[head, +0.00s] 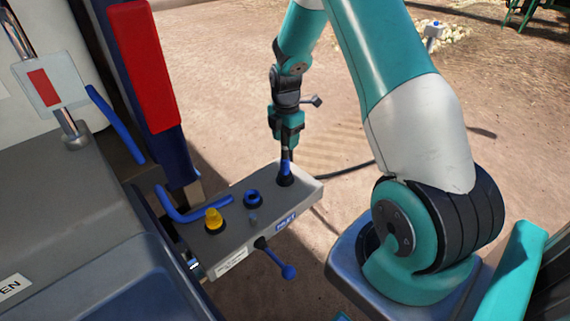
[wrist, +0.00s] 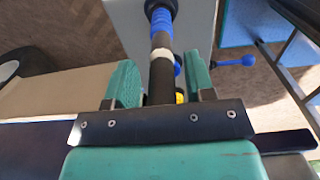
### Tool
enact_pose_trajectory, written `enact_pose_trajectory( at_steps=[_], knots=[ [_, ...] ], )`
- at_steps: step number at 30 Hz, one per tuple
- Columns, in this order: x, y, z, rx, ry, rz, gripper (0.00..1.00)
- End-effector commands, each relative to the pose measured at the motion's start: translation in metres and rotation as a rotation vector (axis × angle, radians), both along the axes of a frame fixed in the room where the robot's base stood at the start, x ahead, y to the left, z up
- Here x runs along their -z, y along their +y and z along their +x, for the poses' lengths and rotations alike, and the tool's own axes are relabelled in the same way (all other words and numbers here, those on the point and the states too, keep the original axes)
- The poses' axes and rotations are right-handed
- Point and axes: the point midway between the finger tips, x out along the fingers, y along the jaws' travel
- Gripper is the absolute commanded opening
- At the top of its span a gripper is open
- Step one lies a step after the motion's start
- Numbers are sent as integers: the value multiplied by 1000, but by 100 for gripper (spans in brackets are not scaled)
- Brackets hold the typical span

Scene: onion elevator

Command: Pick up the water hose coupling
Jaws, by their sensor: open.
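A slim upright piece with blue and black sections (head: 286,167) stands on the far right end of the grey panel box (head: 318,188). I take it for the water hose coupling. My gripper (head: 287,140) points down right above it in the head view. In the wrist view the ribbed blue part (wrist: 161,22) and a black shaft with a pale band lie in line with the gap between the teal fingers (wrist: 162,82). The gripper is open, with a gap on each side of the shaft. Its lower end is partly hidden by the gripper body.
The panel also carries a yellow knob (head: 214,218), a blue ring-shaped fitting (head: 253,199) and a blue-knobbed lever (head: 288,271). A bent blue handle (head: 180,213) and a red-and-blue post (head: 148,65) stand to the left. Sandy ground (head: 220,60) beyond is open.

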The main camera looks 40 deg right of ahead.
Motion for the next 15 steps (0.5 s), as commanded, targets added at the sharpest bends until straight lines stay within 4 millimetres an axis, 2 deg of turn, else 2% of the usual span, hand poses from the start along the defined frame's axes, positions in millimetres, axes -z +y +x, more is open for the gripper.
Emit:
enact_pose_trajectory(
  at_steps=[9,15],
  knots=[
    [44,4,-1,0,3,1,49],
    [50,4,-1,0,0,0,49]
  ],
)
